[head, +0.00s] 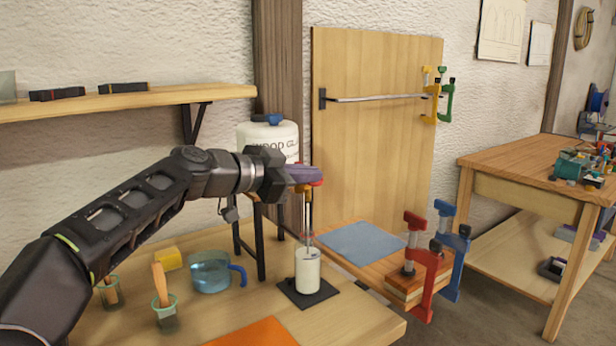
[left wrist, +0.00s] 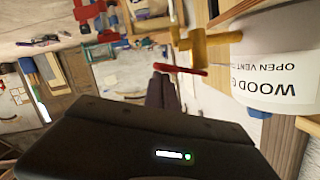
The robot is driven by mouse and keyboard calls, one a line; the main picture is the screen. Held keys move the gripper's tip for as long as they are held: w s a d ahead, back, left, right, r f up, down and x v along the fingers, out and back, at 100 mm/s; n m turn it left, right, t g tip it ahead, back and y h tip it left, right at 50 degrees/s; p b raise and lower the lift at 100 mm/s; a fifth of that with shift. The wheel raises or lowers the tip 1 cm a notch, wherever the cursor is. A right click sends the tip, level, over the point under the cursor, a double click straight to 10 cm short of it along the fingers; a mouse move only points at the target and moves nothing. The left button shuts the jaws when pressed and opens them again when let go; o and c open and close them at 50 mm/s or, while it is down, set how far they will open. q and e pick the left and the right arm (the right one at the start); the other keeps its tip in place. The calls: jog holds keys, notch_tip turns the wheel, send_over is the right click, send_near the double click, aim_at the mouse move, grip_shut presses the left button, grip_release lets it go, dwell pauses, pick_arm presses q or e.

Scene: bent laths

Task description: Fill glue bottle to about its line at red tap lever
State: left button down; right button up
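The glue bottle (head: 307,272) stands upright on a small dark pad (head: 322,294) under the tap. White fills most of it, with a clearer part near its top; I cannot make out its line clearly. The white wood glue container (head: 268,136) stands on a dark stand above; it also shows in the left wrist view (left wrist: 280,65). The yellow tap (left wrist: 208,42) carries a red lever (left wrist: 181,69). My left gripper (left wrist: 163,88) has its fingers together, tips at the lever. Thin vertical lines run between tap and bottle; I cannot tell whether glue flows. My right gripper is out of view.
An orange sheet (head: 255,334) lies at the front. Red and blue clamps (head: 428,268) hold boards at the right, near a blue-grey sheet (head: 361,242).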

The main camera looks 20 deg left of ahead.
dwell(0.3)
pick_arm(q)
jog(key=s+a+r+b, duration=0.1)
jog(key=s+a+r, duration=0.3)
jog(key=s, duration=0.5)
jog(key=shift+a+r, duration=0.2)
jog(key=shift+r, duration=0.8)
